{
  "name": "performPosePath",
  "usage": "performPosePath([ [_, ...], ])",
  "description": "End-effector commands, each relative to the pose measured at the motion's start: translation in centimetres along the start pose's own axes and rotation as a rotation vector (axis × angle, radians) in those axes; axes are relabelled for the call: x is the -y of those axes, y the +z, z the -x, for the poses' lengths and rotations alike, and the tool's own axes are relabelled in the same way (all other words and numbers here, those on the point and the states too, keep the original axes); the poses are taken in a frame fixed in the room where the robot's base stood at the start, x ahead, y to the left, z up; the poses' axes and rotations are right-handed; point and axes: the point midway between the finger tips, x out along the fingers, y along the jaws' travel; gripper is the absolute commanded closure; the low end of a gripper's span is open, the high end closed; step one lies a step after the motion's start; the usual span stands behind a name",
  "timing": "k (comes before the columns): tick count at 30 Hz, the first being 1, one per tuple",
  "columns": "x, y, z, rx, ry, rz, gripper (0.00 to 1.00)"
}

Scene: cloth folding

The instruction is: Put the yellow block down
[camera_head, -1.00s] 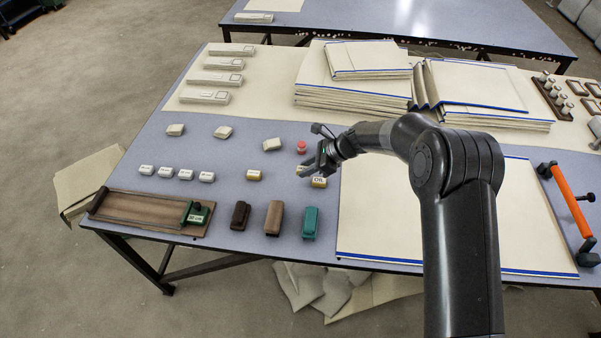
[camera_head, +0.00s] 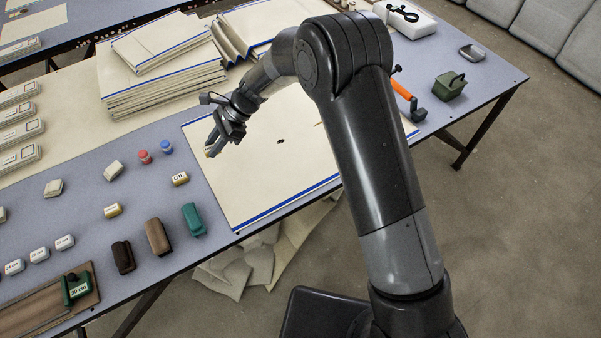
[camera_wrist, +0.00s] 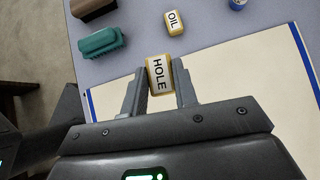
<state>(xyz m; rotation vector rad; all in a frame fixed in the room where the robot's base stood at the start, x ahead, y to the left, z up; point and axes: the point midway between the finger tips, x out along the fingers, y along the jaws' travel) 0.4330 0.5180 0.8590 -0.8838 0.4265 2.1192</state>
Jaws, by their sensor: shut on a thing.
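My gripper (camera_head: 211,147) is shut on the yellow block (camera_wrist: 160,75), which bears a white label reading HOLE. In the wrist view the block sits between the two fingertips, over the corner area of the cream cloth. In the head view only a small bit of the block (camera_head: 208,153) shows. The cream cloth with blue edges (camera_head: 250,190) lies flat under and to the right of the gripper. A small dark spot (camera_head: 280,141) shows on it. I cannot tell how high the block is above the cloth.
Another yellow block, labelled OIL (camera_head: 180,178), stands left of the cloth. A third yellow block (camera_head: 113,210) lies further left. Brown and teal (camera_head: 193,219) blocks line the front edge. Stacked cloths (camera_head: 160,80) fill the back. An orange-handled tool (camera_head: 402,91) lies to the right.

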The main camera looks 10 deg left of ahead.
Motion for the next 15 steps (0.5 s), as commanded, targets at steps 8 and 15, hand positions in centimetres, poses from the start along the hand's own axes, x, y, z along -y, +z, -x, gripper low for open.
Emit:
performPosePath([
  [8, -5.3, -10.4, 10.3, -0.005, -0.154, -0.171, 0.95],
  [15, -12.8, -17.6, 17.8, 0.000, -0.315, -0.331, 0.95],
])
